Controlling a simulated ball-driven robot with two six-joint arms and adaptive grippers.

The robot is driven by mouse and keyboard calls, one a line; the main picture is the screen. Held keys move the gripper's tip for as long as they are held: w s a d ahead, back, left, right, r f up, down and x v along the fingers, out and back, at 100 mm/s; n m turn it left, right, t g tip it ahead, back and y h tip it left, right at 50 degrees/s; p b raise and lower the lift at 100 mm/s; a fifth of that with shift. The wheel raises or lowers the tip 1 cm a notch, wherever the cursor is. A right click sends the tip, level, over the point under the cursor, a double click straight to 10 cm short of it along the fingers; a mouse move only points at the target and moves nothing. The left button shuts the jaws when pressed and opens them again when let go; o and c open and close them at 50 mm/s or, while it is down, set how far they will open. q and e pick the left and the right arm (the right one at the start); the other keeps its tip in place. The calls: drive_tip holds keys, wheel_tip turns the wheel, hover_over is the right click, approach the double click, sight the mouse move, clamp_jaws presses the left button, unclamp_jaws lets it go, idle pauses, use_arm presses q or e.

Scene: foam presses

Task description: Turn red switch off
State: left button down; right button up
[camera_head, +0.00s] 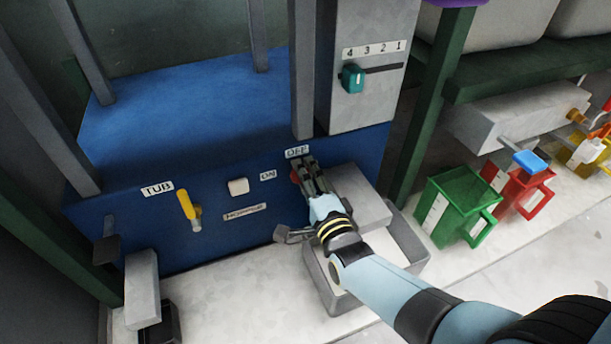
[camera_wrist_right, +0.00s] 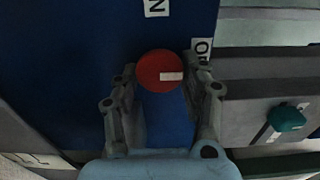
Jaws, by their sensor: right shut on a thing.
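The red switch (camera_head: 295,176) is a round knob on the front of the blue press (camera_head: 180,110). An OFF label (camera_head: 297,152) is above it and an ON label (camera_head: 268,175) to its left. My right gripper (camera_head: 304,170) is at the switch and partly hides it. In the wrist view the red switch (camera_wrist_right: 156,66) sits between the two fingers of my right gripper (camera_wrist_right: 163,80), which is shut on it. The switch's white mark points right, on the side of the partly hidden OFF label (camera_wrist_right: 202,48). My left gripper is not in view.
A yellow handle (camera_head: 190,208) and a white button (camera_head: 238,187) are left of the switch. A grey box with a teal slider (camera_head: 352,78) is above right. A grey bin (camera_head: 415,255) stands below my arm. Green (camera_head: 455,210) and red (camera_head: 520,190) jugs stand at right.

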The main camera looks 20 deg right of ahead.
drive_tip(key=o, duration=1.2)
drive_tip(key=shift+c, duration=0.2)
drive_tip(key=s, duration=0.7)
drive_tip(key=shift+s+d, duration=0.15)
drive_tip(key=shift+s, duration=0.15)
